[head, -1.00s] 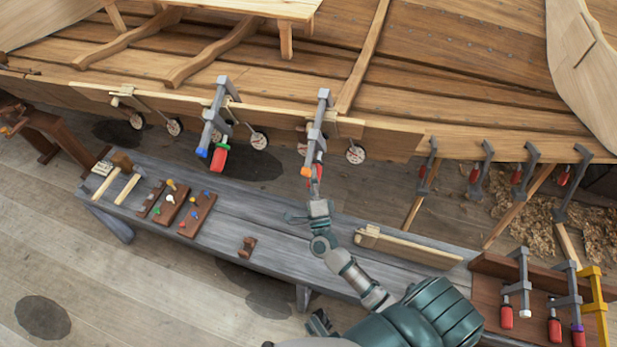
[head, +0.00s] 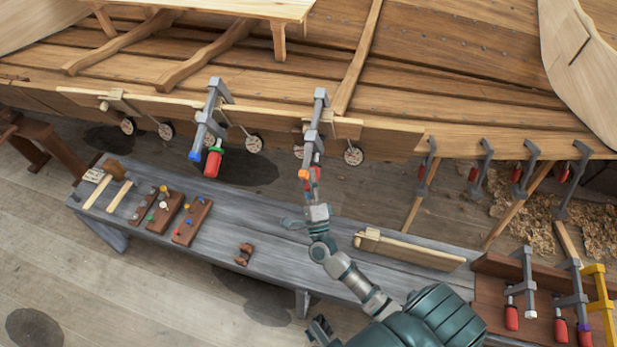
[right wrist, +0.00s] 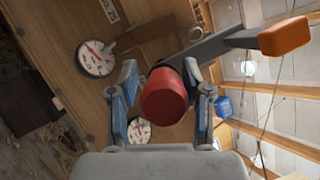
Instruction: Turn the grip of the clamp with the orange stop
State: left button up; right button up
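The clamp with the orange stop (head: 303,174) hangs on the hull's lower plank edge, its grey bar (head: 312,135) pointing down. Its red grip (head: 316,176) is partly hidden by my right gripper (head: 316,208) just below. In the right wrist view the red grip (right wrist: 165,97) is end-on between the fingers of my right gripper (right wrist: 162,85). A small gap shows at the left finger; the right fingertip overlaps the grip's edge, contact unclear. The orange stop (right wrist: 285,37) is at the upper right. A dark part, apparently my left gripper (head: 320,328), shows at the bottom edge.
A second clamp has a blue stop (head: 195,156) and red grip (head: 213,163), left of the orange one. Round dials (head: 354,156) hang along the plank. The grey bench (head: 215,262) below holds tools, peg boards and a wooden strip. More clamps (head: 527,270) stand at right.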

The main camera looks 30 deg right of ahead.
jog(key=shift+o, duration=0.3)
jog(key=v, duration=1.2)
dwell(0.8)
jog(key=a+n+g+h+p, duration=0.2)
jog(key=a+n+g+h, duration=0.5)
jog(key=n, duration=0.8)
jog(key=shift+t+h, duration=0.3)
jog(key=shift+h, duration=0.1)
jog(key=x, duration=1)
jog(key=d+p+x, duration=0.1)
jog(key=x, duration=0.4)
jog(key=shift+s+d+f, duration=0.1)
jog(key=shift+s+f, duration=0.15)
jog(key=shift+s, duration=0.05)
pick_arm(q)
jog(key=x, duration=0.8)
jog(key=shift+s+d+f, duration=0.2)
jog(key=shift+s+f, duration=0.05)
jog(key=shift+f, duration=0.1)
pick_arm(e)
jog(key=shift+w+d+r, duration=0.25)
jog(key=shift+w+d, duration=0.2)
jog(key=shift+d, duration=0.05)
